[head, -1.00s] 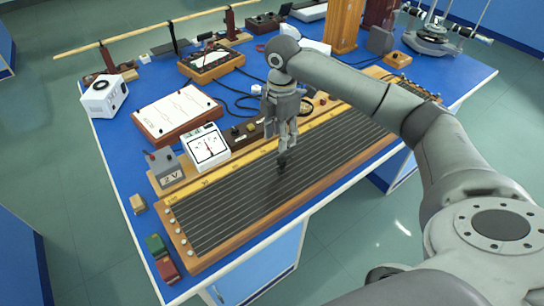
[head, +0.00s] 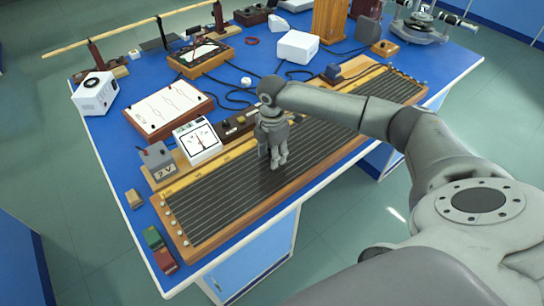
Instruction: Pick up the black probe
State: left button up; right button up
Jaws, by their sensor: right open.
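My right gripper (head: 273,162) points down over the middle of the long wooden board with dark parallel wires (head: 212,212). Its fingers are low, close to the wires, and open. I cannot make out the black probe now. The fingers may hide it, and I cannot tell whether anything is between them. My left gripper is not in view.
On the blue table (head: 110,160), a white meter (head: 197,140) and a grey 2 V box (head: 158,161) stand behind the board's left part. Green (head: 153,238) and red (head: 165,261) blocks lie by its left end. A white box (head: 297,47) stands behind.

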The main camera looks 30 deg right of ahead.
jog(key=c, duration=0.3)
grip_shut()
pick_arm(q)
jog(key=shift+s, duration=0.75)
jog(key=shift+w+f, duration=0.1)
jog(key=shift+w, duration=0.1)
pick_arm(e)
jog(key=shift+r, duration=0.15)
